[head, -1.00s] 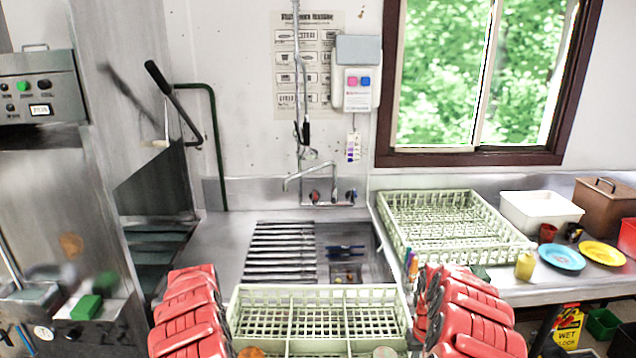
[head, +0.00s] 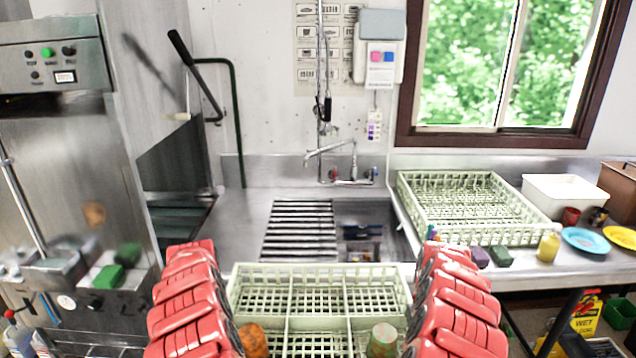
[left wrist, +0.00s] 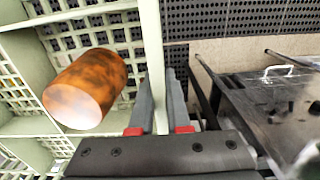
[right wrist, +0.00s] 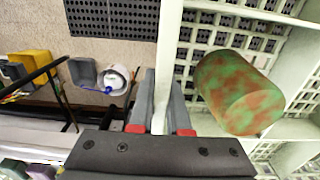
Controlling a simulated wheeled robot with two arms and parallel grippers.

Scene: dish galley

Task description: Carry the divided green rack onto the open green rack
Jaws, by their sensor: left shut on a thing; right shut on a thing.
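The divided green rack (head: 317,272) is pale green with square compartments and hangs in front of me between my two red arms. An orange-brown mottled cup (head: 253,340) stands in a left compartment, and a green-and-rust mottled cup (head: 382,340) in a right one. In the left wrist view my left gripper (left wrist: 160,98) is shut on the rack's side wall. In the right wrist view my right gripper (right wrist: 163,98) is shut on the opposite wall. The open green rack (head: 405,190), undivided inside and empty, lies on the counter at the right, beyond and apart from the held rack.
A steel sink with slats (head: 300,232) lies ahead.

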